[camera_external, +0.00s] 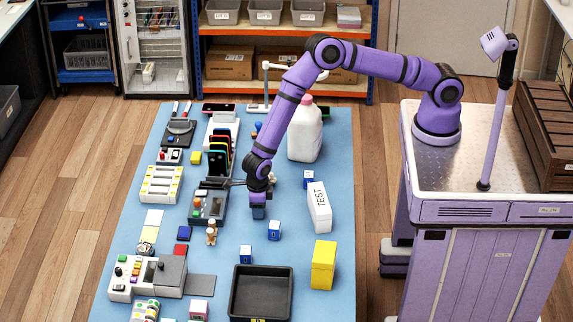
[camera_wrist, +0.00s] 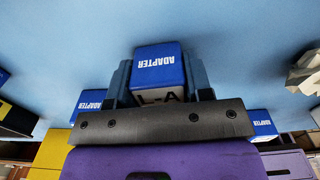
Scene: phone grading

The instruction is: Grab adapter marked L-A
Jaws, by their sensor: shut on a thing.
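In the wrist view, a blue and white adapter (camera_wrist: 158,70) sits between the two fingers of my gripper (camera_wrist: 160,85). Its blue face reads ADAPTER, and the white face below shows L-A, partly covered by the gripper's dark bar. My gripper is shut on it. In the external view my gripper (camera_external: 259,207) points down over the blue table (camera_external: 215,282), left of the white TEST box; whether the adapter is clear of the table is hard to tell. Other blue and white adapters stand at the right (camera_external: 308,179), in front (camera_external: 274,230) and further front (camera_external: 246,256).
A black tray (camera_external: 234,302) stands at the table's front, with a yellow box (camera_external: 323,265) right of it. The white TEST box (camera_external: 319,207) is close right of my gripper. A small figure (camera_external: 211,233) and a device (camera_external: 208,207) stand left. A white jug (camera_external: 305,134) stands behind.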

